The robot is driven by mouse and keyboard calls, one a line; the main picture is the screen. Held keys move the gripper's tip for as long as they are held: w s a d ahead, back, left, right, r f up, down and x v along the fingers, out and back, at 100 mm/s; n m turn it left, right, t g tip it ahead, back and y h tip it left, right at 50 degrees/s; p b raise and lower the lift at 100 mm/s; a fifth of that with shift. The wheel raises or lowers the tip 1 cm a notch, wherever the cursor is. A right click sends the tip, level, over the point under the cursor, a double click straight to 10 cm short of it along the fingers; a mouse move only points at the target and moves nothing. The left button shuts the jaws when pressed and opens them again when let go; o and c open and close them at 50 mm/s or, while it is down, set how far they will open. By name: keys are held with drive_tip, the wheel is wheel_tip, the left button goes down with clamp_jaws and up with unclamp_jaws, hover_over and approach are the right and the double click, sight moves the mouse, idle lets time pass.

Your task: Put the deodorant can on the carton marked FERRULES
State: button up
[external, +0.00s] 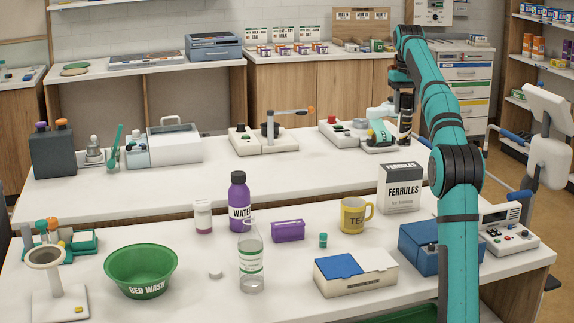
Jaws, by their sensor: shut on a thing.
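The carton marked FERRULES (399,188) is a white upright box with a dark band, on the front bench at the right. My gripper (405,128) is at the end of my teal arm, behind or above the carton in the picture. It is small and dark here and its fingers are hard to make out. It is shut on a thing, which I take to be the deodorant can. The can's outline does not separate clearly from the dark gripper parts. I cannot tell the gap to the carton. The carton's top looks bare.
A yellow TEA mug (353,216) stands just left of the carton. A blue box (418,246) and a control device (509,230) are to its right. A blue-lidded box (355,274), purple bin (288,231), bottles and a green basin (141,270) stand further left.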

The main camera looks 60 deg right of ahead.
sight(404, 126)
drive_tip(key=shift+f, duration=3.65)
drive_tip(key=o, duration=1)
drive_tip(key=shift+o, duration=0.2)
drive_tip(key=shift+r, duration=3.9)
